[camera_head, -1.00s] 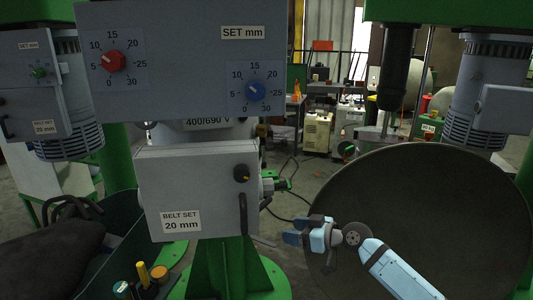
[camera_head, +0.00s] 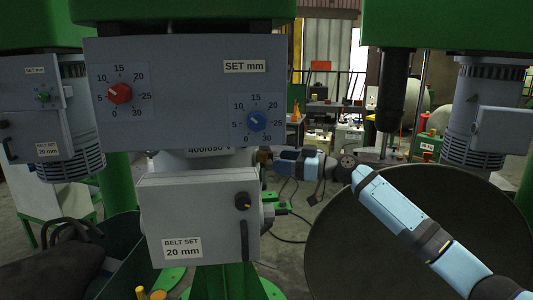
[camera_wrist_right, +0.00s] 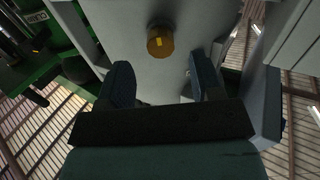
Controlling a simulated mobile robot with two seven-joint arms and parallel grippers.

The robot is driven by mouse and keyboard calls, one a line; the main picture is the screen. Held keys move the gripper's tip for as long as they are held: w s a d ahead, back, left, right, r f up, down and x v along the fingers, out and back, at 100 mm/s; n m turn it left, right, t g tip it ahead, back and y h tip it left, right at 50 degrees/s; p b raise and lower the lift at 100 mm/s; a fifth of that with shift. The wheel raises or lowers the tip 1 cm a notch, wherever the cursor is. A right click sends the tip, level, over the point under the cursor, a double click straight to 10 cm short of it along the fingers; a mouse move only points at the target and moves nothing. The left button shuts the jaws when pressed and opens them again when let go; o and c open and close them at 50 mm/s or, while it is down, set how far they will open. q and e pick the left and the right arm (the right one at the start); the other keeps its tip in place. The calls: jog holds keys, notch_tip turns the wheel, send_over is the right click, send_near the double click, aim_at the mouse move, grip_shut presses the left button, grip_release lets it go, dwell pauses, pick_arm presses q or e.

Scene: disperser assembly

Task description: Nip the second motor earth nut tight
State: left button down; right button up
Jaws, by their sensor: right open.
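A brass-coloured nut (camera_wrist_right: 160,41) sits on a grey surface in the right wrist view, just beyond my fingertips and between their lines. In the head view a small brownish spot (camera_head: 262,157) shows at the right side of the motor housing, behind the control panel; it looks like the same nut. My right gripper (camera_head: 279,160) points left at it from the right. In the right wrist view its two fingers (camera_wrist_right: 160,66) stand apart, with nothing between them and a gap before the nut. My left gripper is out of view.
A grey panel (camera_head: 190,110) with a red and a blue dial hangs in front of the motor. A BELT SET box (camera_head: 200,215) with a handle stands below. A large dark round dish (camera_head: 400,235) lies under my right arm. Green columns stand around.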

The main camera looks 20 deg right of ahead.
aim_at(266, 159)
jog(key=p+x, duration=0.1)
jog(key=x, duration=0.4)
jog(key=shift+w+a, duration=0.1)
jog(key=c, duration=0.9)
